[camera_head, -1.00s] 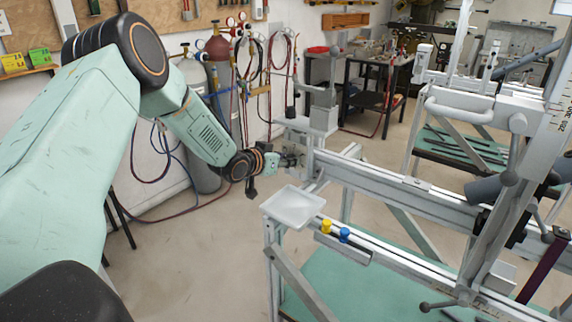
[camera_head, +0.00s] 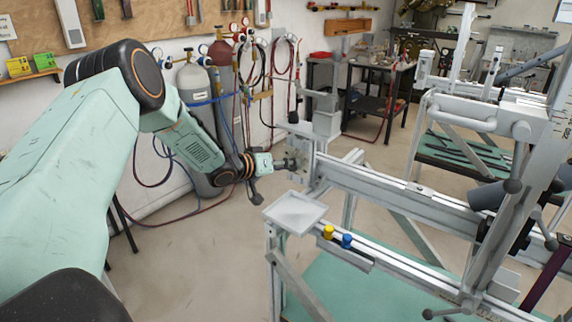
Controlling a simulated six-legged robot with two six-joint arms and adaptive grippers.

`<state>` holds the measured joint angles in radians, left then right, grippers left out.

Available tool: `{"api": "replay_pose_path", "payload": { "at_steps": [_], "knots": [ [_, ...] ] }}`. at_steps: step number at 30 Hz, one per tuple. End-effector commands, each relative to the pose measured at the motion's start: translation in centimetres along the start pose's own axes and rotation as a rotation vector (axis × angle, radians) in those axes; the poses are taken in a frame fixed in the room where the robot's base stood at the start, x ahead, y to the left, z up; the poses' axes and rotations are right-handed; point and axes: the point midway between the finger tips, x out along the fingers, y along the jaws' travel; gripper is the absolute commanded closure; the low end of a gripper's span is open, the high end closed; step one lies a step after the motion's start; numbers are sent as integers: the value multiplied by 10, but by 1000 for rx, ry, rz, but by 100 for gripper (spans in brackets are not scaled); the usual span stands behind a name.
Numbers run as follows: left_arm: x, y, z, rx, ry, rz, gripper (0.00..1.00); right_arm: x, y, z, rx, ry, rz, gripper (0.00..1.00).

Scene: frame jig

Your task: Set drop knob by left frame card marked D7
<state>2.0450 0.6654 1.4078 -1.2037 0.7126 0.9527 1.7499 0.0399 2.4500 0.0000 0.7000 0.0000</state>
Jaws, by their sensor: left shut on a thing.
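My left gripper (camera_head: 284,163) reaches in from the left and is shut at the left end of the frame jig (camera_head: 400,192). It is on a small grey knob (camera_head: 293,162) beside the upright end plate (camera_head: 307,163). The fingers and most of the knob are too small and overlapped to see clearly, so I cannot tell the knob's setting. I cannot make out a card marked D7. My right gripper is not in view.
A pale square tray (camera_head: 295,212) sits below the gripper, at the corner of the lower rail. A yellow knob (camera_head: 328,232) and a blue knob (camera_head: 347,241) stand on that rail. Gas cylinders (camera_head: 193,85) stand behind my arm. The floor left of the jig is clear.

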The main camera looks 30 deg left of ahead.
Motion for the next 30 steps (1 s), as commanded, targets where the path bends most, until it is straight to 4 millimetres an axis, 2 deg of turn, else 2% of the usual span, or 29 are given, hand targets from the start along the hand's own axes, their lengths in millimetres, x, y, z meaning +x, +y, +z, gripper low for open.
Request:
{"api": "replay_pose_path", "payload": {
  "at_steps": [11,12,18,19,30],
  "knots": [
    [0,0,5,-2,-9,1,97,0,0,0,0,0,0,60],
    [0,0,5,-2,-9,1,63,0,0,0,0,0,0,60],
    [0,0,3,-2,-5,1,46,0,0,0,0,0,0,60],
    [0,0,3,-2,-5,1,43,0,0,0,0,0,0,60],
    [-4,0,0,-3,0,1,43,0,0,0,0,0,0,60]
  ]
}}
